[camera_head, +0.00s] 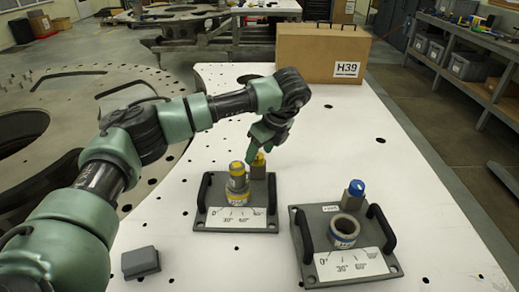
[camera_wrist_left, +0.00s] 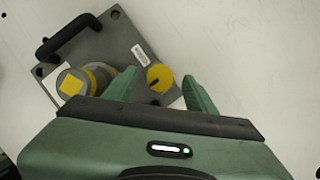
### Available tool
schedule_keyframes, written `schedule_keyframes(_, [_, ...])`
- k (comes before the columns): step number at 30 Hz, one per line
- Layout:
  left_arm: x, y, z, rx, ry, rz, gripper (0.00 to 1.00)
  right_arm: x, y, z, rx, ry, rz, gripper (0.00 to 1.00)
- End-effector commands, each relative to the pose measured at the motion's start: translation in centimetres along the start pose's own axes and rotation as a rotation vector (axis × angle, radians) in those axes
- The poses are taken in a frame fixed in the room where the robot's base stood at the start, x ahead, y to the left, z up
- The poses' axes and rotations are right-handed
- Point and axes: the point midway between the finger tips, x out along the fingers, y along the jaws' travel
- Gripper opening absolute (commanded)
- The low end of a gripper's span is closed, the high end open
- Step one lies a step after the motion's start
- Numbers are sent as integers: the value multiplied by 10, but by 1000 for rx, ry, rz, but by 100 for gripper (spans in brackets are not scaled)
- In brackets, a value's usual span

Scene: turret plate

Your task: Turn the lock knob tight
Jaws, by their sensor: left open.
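The left plate (camera_head: 200,222) carries a yellow lock knob (camera_head: 258,160) on a small grey post at its back right. It also carries a yellow-banded turret piece (camera_head: 238,180) on a ring in front of a marked angle scale. My left gripper (camera_head: 262,147) is open at the yellow knob, pointing down. In the left wrist view the yellow knob (camera_wrist_left: 159,77) shows between the two green fingers, with gaps on both sides. The turret piece (camera_wrist_left: 74,82) is left of the fingers there. My right gripper is not in view.
A second plate (camera_head: 312,275) with an empty blue-banded ring (camera_head: 344,231) and a blue knob (camera_head: 356,188) stands to the right. Black handles (camera_head: 203,192) rise at the plates' sides. A grey block (camera_head: 140,262) lies front left. A box marked H39 (camera_head: 305,55) stands behind.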

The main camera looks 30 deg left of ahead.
Motion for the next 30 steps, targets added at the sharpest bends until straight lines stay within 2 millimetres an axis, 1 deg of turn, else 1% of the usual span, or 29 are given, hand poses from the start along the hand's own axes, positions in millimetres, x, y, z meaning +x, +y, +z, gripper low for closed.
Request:
schedule_keyframes(3, [9, 0, 0, 1, 1, 1, 56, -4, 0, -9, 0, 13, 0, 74])
schedule_keyframes(6, [12, 0, 0, 1, 0, 0, 56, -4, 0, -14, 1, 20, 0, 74])
schedule_keyframes(12, [12, 0, 0, 1, 0, 0, 56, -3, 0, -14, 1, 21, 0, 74])
schedule_keyframes(14, [12, 0, 0, 1, 0, 0, 39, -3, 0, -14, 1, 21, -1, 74])
schedule_keyframes(15, [12, 0, 0, 1, 0, 0, 28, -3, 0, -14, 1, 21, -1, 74])
schedule_keyframes(17, [12, 0, 0, 0, 0, 0, 11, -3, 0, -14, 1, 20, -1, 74])
schedule_keyframes(18, [12, 0, 0, 0, 0, 0, 0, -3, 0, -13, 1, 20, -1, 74])
schedule_keyframes(25, [13, 0, 0, 11, 0, -5, 0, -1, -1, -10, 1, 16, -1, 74])
schedule_keyframes(30, [15, 1, -1, 58, 1, -26, 0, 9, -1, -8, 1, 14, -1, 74])
